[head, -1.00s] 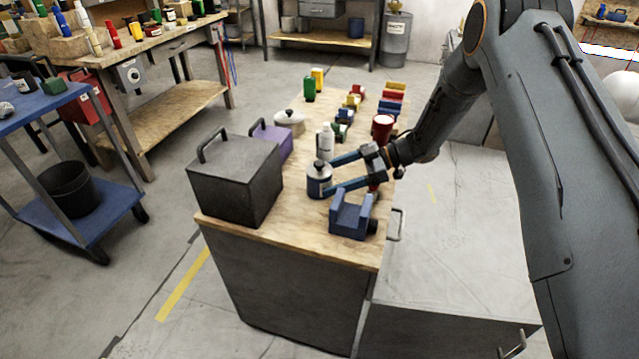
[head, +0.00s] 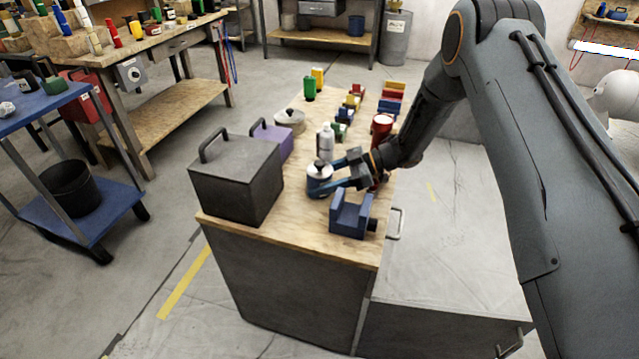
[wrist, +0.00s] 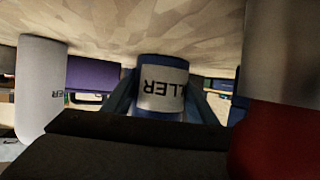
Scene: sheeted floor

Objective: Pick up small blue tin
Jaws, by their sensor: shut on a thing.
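The small blue tin (head: 319,184) has a white label and a pale top with a dark cap. It stands upright on the wooden bench top, near the dark grey box. My gripper (head: 322,180) reaches in from the right, low over the bench, with its fingers shut on the tin. In the wrist view, which looks upside down, the tin (wrist: 162,88) sits between the two fingers with the label letters "LLER" showing. Part of the tin's side is hidden by the fingers in the head view.
A white bottle (head: 326,143) stands just behind the tin. A blue V-shaped block (head: 350,216) lies in front, and a red can (head: 382,127) is close to my wrist. The dark grey box (head: 235,182) and a purple box (head: 272,139) stand to the left.

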